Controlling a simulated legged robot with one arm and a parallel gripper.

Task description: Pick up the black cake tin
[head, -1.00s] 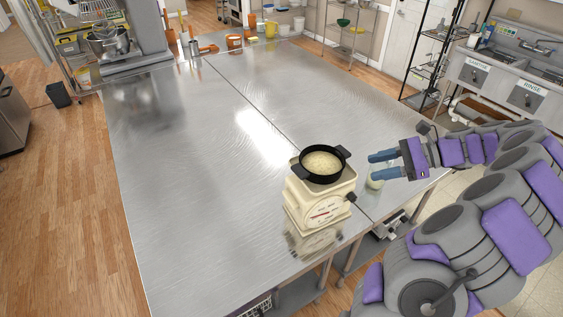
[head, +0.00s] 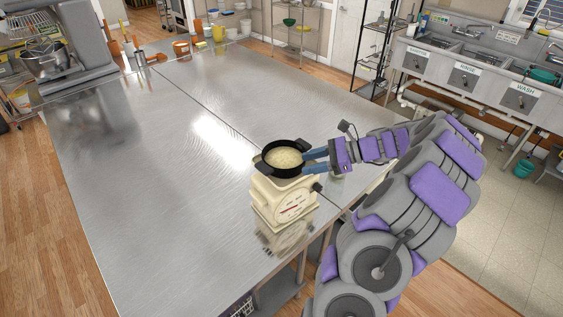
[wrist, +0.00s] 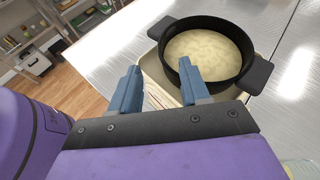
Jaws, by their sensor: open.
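The black cake tin (head: 270,170) is a round pan with two side handles and pale batter inside. It sits on top of a cream kitchen scale (head: 283,205) near the front right edge of the steel table. My gripper (head: 308,160) is open, with its blue fingers at the right side of the tin. In the wrist view the tin (wrist: 250,58) is just beyond the fingertips of my gripper (wrist: 160,77). One finger overlaps the tin's near wall and the other is to its left. I cannot tell whether they touch it.
The steel table (head: 150,180) is largely clear left of the scale. A mixer (head: 45,62) and orange and yellow containers (head: 181,47) stand at its far end. Sinks (head: 465,75) line the right wall.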

